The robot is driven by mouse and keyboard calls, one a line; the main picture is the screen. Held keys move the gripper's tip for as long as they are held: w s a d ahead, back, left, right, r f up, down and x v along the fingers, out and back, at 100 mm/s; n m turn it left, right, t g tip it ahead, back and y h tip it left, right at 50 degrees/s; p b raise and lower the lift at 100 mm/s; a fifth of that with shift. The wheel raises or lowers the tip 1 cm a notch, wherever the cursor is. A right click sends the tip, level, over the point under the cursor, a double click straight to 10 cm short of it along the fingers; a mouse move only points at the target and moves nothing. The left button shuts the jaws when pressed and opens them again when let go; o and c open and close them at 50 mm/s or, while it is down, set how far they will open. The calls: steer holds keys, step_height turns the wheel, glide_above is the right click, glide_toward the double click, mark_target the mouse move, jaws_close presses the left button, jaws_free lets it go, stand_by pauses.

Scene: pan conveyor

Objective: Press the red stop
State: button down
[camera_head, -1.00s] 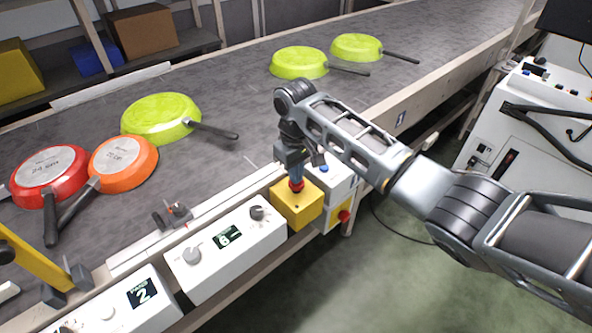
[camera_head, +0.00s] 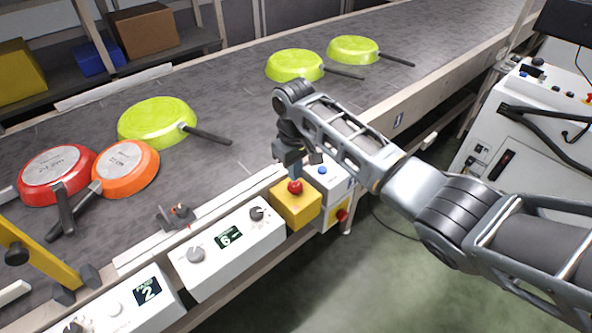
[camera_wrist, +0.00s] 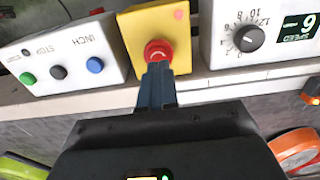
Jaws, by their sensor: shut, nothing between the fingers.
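The red stop button (camera_head: 295,187) is a round mushroom knob on top of a yellow box (camera_head: 298,209) at the conveyor's near edge. It also shows in the wrist view (camera_wrist: 158,50), where the yellow box (camera_wrist: 132,32) surrounds it. My gripper (camera_head: 293,174) is above the button in the head view, pointing down, its fingers closed with nothing between them. In the wrist view the closed fingers (camera_wrist: 157,72) end at the button's lower edge and cover a little of it. The button's top is mostly uncovered; any gap looks small.
A white box with several buttons (camera_wrist: 62,52), marked INCH and STOP, stands beside the yellow box. A white speed box (camera_head: 230,250) with a dial stands on the other side. Green (camera_head: 157,122), orange (camera_head: 124,168) and red (camera_head: 55,172) pans lie on the conveyor (camera_head: 240,110).

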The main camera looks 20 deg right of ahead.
mark_target(294, 184)
step_height(294, 184, up, 11)
steer(key=b, duration=0.2)
stand_by(0.5)
